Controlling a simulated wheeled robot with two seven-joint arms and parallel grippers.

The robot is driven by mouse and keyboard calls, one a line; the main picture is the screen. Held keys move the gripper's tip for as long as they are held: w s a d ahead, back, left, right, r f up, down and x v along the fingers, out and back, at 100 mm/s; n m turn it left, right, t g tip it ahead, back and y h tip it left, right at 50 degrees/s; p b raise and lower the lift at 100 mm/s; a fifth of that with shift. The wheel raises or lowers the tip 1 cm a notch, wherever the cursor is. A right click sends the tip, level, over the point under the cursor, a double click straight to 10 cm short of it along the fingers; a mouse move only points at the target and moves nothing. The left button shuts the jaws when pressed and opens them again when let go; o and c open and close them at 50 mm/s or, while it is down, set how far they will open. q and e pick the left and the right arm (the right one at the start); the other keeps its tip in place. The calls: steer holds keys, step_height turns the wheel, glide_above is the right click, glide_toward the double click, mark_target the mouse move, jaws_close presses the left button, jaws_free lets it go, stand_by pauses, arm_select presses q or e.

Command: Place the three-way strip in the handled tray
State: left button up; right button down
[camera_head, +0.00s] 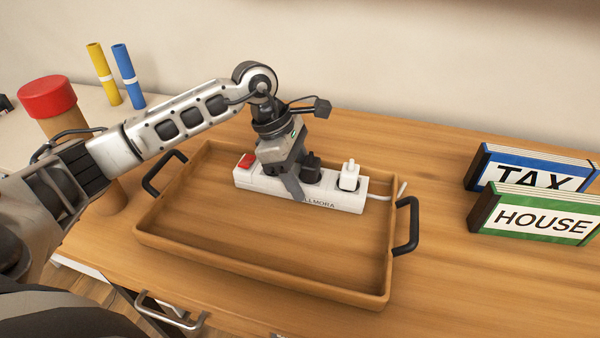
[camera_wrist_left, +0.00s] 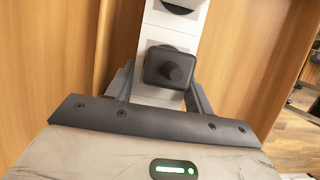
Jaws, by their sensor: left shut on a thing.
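The three-way strip (camera_head: 330,199) is white, with a red switch at its left end, a black plug and a white plug in it, and a white cord at its right end. It is at the back of the wooden handled tray (camera_head: 260,284), within the rim as seen from the head; I cannot tell whether it touches the tray floor. My left gripper (camera_head: 292,188) is shut on the strip near its middle. In the left wrist view the fingers (camera_wrist_left: 158,90) are on either side of the strip (camera_wrist_left: 172,44), by a black plug. My right gripper is not in view.
A blue TAX binder (camera_head: 530,170) and a green HOUSE binder (camera_head: 535,218) stand at the right. A red-capped brown cylinder (camera_head: 48,98) is at the left, with a yellow roll (camera_head: 103,75) and a blue roll (camera_head: 128,76) behind. The tray's front half is empty.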

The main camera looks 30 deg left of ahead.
arm_select(q)
steer(key=shift+f, duration=0.1)
steer(key=o, duration=1.2)
steer(key=v, duration=0.7)
steer(key=shift+a+r, duration=0.1)
steer(key=shift+r, duration=0.25)
